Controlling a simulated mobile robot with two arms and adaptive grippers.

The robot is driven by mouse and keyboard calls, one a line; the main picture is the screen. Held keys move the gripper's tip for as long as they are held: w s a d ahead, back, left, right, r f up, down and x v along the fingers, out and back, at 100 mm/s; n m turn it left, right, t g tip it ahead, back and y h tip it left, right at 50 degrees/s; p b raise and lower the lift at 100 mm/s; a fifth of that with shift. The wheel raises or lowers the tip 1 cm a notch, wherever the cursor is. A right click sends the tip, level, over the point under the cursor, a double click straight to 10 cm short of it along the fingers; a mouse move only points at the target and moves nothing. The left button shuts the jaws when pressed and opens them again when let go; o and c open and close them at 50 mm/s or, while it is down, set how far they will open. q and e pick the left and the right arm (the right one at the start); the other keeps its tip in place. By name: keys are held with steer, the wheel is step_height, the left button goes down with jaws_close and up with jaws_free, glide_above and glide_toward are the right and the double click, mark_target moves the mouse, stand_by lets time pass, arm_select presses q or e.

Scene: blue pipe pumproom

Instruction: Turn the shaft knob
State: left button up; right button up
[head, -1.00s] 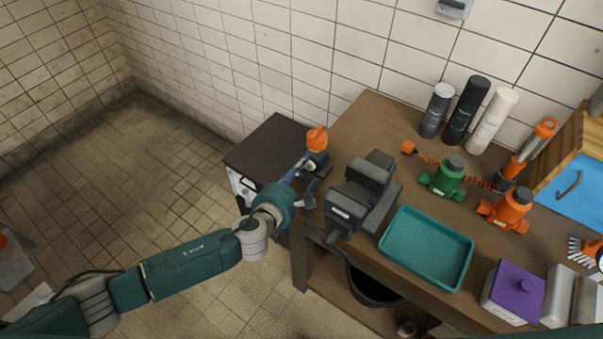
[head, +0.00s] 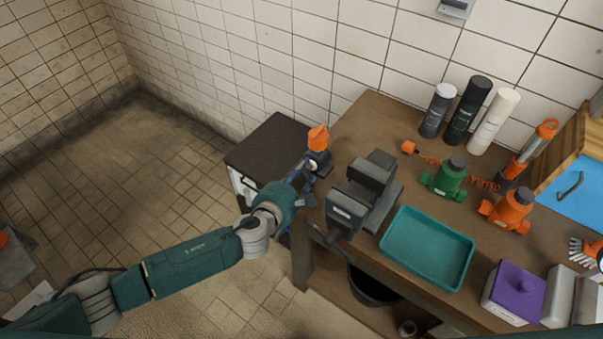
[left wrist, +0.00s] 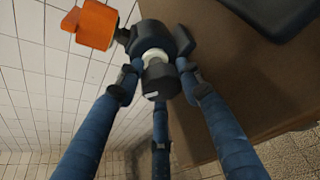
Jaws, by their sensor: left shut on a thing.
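The shaft knob (left wrist: 160,80) is a short dark cylinder on a pale collar, on a dark housing (left wrist: 155,38) with an orange block (left wrist: 97,25) beside it. In the head view this orange-topped device (head: 318,138) stands at the left edge of the workbench. My left gripper (head: 308,178) reaches it from the left. In the left wrist view the blue fingers of my left gripper (left wrist: 158,86) are closed around the knob, one on each side and one below. The fingers and wrist partly hide the knob in the head view. My right gripper is not in view.
A dark vise (head: 360,190) stands just right of the device. A teal tray (head: 425,248), green (head: 445,178) and orange (head: 508,210) tools and a purple-lidded box (head: 515,290) are farther right. A dark-topped cabinet (head: 270,150) stands left of the bench.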

arm_select(q)
steer(key=shift+d+r, duration=0.25)
